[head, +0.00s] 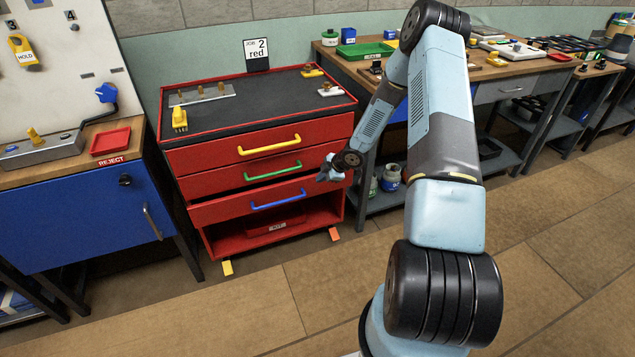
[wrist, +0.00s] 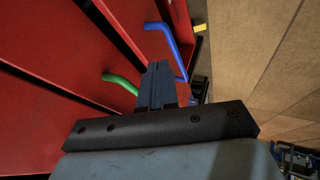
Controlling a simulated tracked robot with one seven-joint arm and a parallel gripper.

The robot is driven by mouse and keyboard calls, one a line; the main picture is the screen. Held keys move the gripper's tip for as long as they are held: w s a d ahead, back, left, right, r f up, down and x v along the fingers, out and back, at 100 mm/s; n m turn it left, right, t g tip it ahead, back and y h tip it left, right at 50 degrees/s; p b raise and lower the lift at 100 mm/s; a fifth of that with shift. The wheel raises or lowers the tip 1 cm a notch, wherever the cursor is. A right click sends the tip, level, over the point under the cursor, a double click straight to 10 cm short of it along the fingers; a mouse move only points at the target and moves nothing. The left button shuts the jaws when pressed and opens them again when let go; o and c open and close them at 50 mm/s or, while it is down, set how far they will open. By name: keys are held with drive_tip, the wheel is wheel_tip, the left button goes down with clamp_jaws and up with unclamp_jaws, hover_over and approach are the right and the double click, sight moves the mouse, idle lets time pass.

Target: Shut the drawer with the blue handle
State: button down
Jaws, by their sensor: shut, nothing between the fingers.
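The red cabinet's third drawer (head: 222,209) has a blue handle (head: 278,201) and stands out a little past the drawers above it. Its handle also shows in the wrist view (wrist: 176,50), just beyond my fingertips. My gripper (head: 326,174) is at the right part of the cabinet's front, near the height of the green and blue handles. In the wrist view the fingers (wrist: 158,68) are together and empty, pointing between the green handle (wrist: 122,82) and the blue one. I cannot tell whether they touch the drawer front.
Above are drawers with a yellow handle (head: 269,146) and a green handle (head: 272,172), both looking closed. An open bay with a red bin (head: 278,228) lies below. A blue cabinet (head: 90,215) stands left, a workbench (head: 365,75) right. The floor in front is clear.

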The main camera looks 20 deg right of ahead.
drive_tip(key=m+t+y, duration=0.4)
drive_tip(key=m+t, duration=0.1)
drive_tip(key=m, duration=1.1)
approach(260, 193)
wheel_tip(260, 193, up, 2)
drive_tip(key=s+a, duration=0.1)
drive_tip(key=a, duration=0.1)
drive_tip(key=s+a+f+m+t+h, duration=0.1)
drive_tip(key=s+f+m+t+h, duration=0.25)
drive_tip(key=m, duration=0.55)
drive_tip(key=s+a+f+m+t+h, duration=0.15)
drive_tip(key=s+m+t+h, duration=0.3)
drive_tip(key=m, duration=0.55)
drive_tip(key=shift+y, duration=0.3)
drive_tip(key=w, duration=0.4)
drive_tip(key=w+a, duration=0.1)
drive_tip(key=w, duration=0.8)
drive_tip(key=shift+a+f, duration=0.15)
drive_tip(key=shift+f, duration=0.1)
